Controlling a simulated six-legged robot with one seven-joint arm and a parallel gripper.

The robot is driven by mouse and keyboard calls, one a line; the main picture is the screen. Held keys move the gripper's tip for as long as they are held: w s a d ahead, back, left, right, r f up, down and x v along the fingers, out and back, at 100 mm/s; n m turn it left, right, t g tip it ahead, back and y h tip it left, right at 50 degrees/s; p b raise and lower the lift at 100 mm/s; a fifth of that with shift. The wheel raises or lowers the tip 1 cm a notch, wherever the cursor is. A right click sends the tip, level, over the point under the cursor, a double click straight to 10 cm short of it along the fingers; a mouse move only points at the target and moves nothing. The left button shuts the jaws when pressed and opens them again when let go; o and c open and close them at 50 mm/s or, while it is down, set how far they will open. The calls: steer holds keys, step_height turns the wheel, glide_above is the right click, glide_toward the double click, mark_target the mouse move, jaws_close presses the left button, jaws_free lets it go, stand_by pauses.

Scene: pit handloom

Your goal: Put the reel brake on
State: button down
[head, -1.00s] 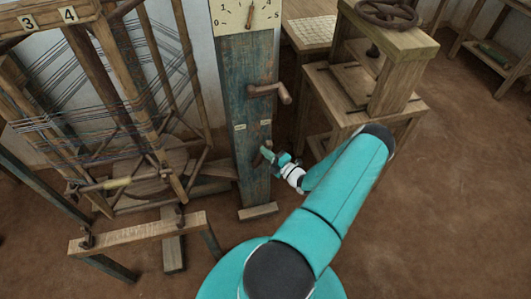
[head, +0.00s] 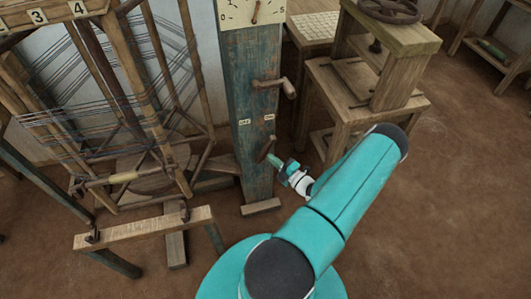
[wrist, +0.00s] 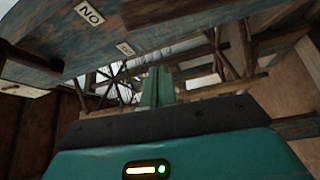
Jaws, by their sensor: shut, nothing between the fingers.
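The reel brake lever (head: 266,149) is a short dark handle low on the front of the blue wooden post (head: 255,180). It leans up and to the right, toward the ON label (head: 269,118); the OFF label (head: 245,122) is at left. My gripper (head: 272,158) is shut and empty, just right of and below the lever; I cannot tell whether they touch. In the wrist view the shut green fingers (wrist: 157,88) point past the post's face, where the ON label (wrist: 90,13) and OFF label (wrist: 125,49) show. I cannot make out the lever there.
A crank handle (head: 275,86) sticks out of the post above the brake, under a dial (head: 253,12). The loom frame (head: 150,100) with its threads stands at left. A wooden press stand (head: 365,95) is at right. The floor at lower right is clear.

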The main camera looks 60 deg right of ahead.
steer(key=shift+s+a+f, duration=0.1)
steer(key=shift+s, duration=0.75)
steer(key=shift+s+a+f, duration=0.1)
steer(key=shift+s, duration=0.75)
steer(key=w+a+r+n+g+y, duration=0.5)
steer(key=w+a+r+n+y, duration=0.15)
steer(key=r+n, duration=0.35)
steer(key=w+a+r+n+g+y, duration=0.45)
steer(key=a+r+n+y, duration=0.2)
steer(key=n, duration=0.55)
steer(key=a+r+n+g+h, duration=0.3)
steer(key=a+r+n+g, duration=0.4)
steer(key=a+r+n, duration=0.6)
steer(key=s+a+r+n+t+h, duration=0.1)
steer(key=s+a+r+n+h, duration=0.2)
steer(key=a+r+n, duration=0.4)
steer(key=s+a+r+n+t+h, duration=0.2)
steer(key=s+a+r+n+h, duration=0.2)
steer(key=n, duration=1.1)
steer(key=shift+s+a+r, duration=0.85)
steer(key=shift+a+r, duration=0.9)
steer(key=shift+r, duration=0.65)
